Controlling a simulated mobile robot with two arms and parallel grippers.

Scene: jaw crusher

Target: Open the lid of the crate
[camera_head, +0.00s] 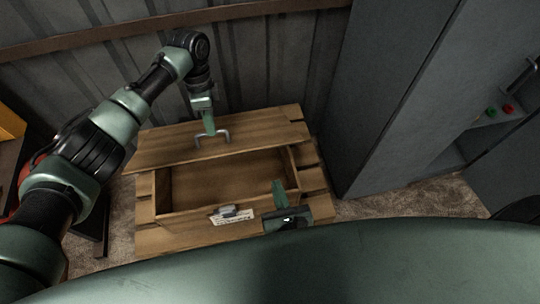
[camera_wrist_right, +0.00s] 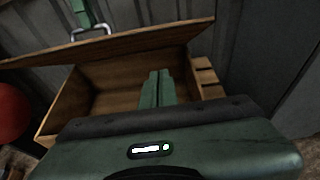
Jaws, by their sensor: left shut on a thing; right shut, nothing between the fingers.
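The wooden crate (camera_head: 168,239) stands on the ground against the back wall. Its lid (camera_head: 265,128) is raised at the back, and the crate's hollow inside shows in both views. My left gripper (camera_head: 210,128) is shut on the metal lid handle (camera_head: 226,137) at the lid's middle. The handle also shows in the right wrist view (camera_wrist_right: 91,33), with the lid (camera_wrist_right: 145,40) tilted up behind the opening. My right gripper (camera_head: 279,188) is shut and empty at the crate's front right. Its fingers appear over the opening in the right wrist view (camera_wrist_right: 157,78).
A paper label (camera_head: 232,219) and a metal latch (camera_head: 231,210) are on the crate's front. A tall grey cabinet (camera_head: 395,90) stands close on the right. A corrugated wall (camera_head: 270,60) is behind the crate. A red rounded object (camera_wrist_right: 12,112) is at the left.

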